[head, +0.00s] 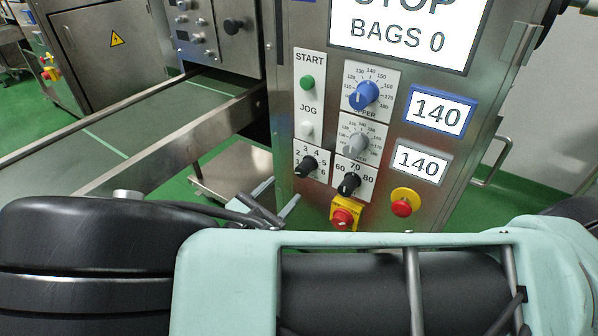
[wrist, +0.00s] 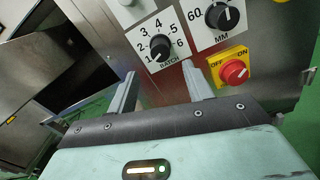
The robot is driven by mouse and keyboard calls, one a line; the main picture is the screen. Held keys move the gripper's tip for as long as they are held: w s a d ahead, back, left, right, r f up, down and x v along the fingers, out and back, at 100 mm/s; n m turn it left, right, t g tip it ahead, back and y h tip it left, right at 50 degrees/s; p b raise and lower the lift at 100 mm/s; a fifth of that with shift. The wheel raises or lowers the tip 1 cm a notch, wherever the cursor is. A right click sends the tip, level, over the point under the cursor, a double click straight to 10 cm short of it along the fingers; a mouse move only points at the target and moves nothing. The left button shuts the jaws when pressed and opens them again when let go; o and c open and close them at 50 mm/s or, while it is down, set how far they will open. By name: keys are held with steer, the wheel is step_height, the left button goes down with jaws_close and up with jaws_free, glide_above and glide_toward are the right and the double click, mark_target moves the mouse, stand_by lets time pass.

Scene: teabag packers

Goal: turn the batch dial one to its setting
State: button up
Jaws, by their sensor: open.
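The batch dial (wrist: 161,47) is a black knob on a white plate marked 1 to 6, with BATCH printed below. It also shows in the head view (head: 308,164), low on the left of the machine's panel. Its pointer seems to lie toward the lower left, near the 1, but is too small to be sure. My gripper (wrist: 158,74) is open and empty. Its fingers are below the dial in the wrist view, one to each side, apart from the knob. In the head view my gripper (head: 271,205) is low and left of the dial, partly hidden by my arm.
A black MM dial (head: 349,184) is right of the batch dial. Below are a red switch on yellow (head: 343,216) and a red button (head: 403,207). Above are a grey JOG button (head: 306,129), green START button (head: 307,83) and blue knob (head: 364,95). A conveyor (head: 120,135) runs left.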

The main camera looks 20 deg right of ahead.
mark_target(300, 174)
steer(key=b+x, duration=0.2)
steer(key=x, duration=0.7)
steer(key=shift+d, duration=0.15)
steer(key=c, duration=1)
